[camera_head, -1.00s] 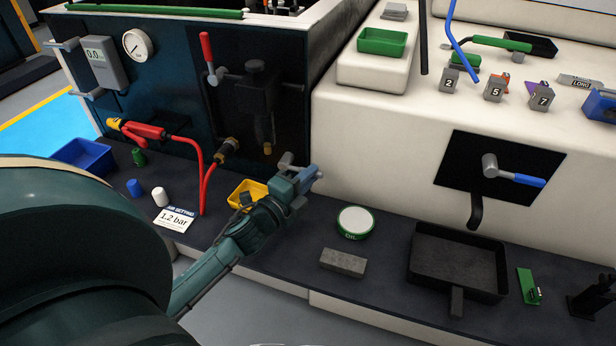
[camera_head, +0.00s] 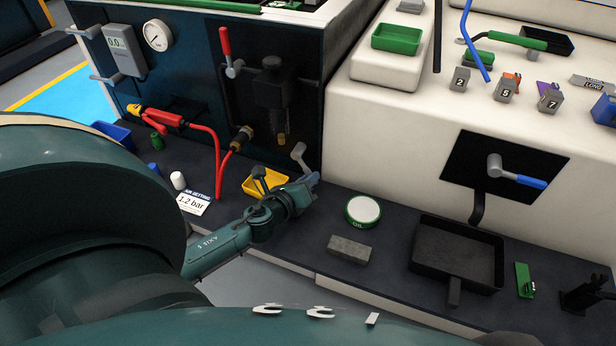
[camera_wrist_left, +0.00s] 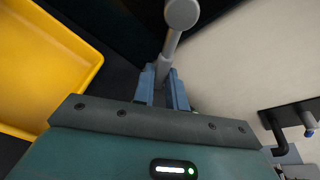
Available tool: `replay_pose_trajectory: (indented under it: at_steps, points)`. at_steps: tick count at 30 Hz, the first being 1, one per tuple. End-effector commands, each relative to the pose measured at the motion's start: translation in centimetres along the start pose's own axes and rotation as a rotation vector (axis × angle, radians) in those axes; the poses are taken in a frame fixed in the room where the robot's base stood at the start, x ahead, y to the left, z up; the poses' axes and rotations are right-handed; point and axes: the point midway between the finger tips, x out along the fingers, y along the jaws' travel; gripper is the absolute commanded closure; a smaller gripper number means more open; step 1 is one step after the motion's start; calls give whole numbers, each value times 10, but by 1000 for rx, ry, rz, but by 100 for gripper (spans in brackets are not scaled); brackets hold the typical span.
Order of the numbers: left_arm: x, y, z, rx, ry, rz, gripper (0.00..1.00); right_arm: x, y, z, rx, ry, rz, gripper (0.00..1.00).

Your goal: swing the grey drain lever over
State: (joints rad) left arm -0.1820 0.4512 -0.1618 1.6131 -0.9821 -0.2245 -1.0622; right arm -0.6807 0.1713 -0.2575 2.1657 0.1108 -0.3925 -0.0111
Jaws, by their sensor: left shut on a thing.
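The grey drain lever (camera_head: 299,155) is on the lower dark front of the machine, just right of the yellow tray. Its round pivot end and part of its rod show in the head view. In the left wrist view, the lever (camera_wrist_left: 172,40) runs from a round grey end at the top down between the blue fingers. My left gripper (camera_head: 311,181) is shut on the rod's lower part, low above the dark shelf. Its fingers (camera_wrist_left: 162,84) hide the grasped end. My right gripper is not in view.
The yellow tray (camera_head: 250,187) is close to the left of my gripper, also in the wrist view (camera_wrist_left: 88,62). An oil tin (camera_head: 363,210), a grey block (camera_head: 350,249) and a black pan (camera_head: 423,262) stand to the right. A blue-handled lever (camera_head: 520,179) is higher up.

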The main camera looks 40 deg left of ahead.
Motion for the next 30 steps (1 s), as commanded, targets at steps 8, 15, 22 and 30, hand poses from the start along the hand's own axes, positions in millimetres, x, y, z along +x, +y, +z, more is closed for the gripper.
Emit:
replay_pose_trajectory:
  at_steps: [8, 15, 22, 30]
  points:
    - [0, 0, 0, -5, 0, -1, 68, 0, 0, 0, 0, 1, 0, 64]
    - [0, 0, 0, -6, 0, -1, 65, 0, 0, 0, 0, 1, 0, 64]
    - [-16, 0, -6, -6, 2, -1, 65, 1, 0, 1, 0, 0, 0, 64]
    - [-42, 0, -14, -6, 2, -1, 65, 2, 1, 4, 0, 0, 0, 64]
